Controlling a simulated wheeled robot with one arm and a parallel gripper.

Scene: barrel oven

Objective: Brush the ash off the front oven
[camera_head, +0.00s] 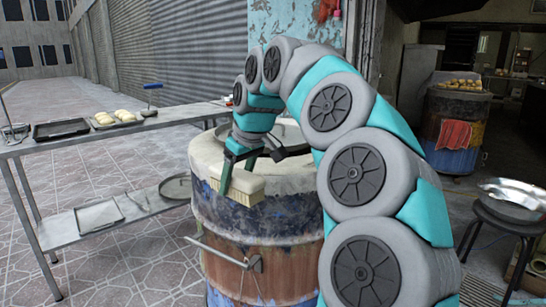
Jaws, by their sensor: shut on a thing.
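The front oven (235,217) is a rusty blue and brown barrel with a pale, rounded top rim (207,152). My gripper (238,170) is shut on a pale brush (245,184) with short bristles pointing down. The brush is at the near side of the oven's top rim. I cannot tell whether its bristles touch the rim. I cannot make out separate ash on the pale rim. My arm hides the right side of the oven and part of its top.
A metal table (165,115) at left holds a tray of dough pieces (116,117) and a dark tray (61,129). Another barrel oven (452,128) stands at back right. A stool (508,215) with a metal bowl (515,191) is at right.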

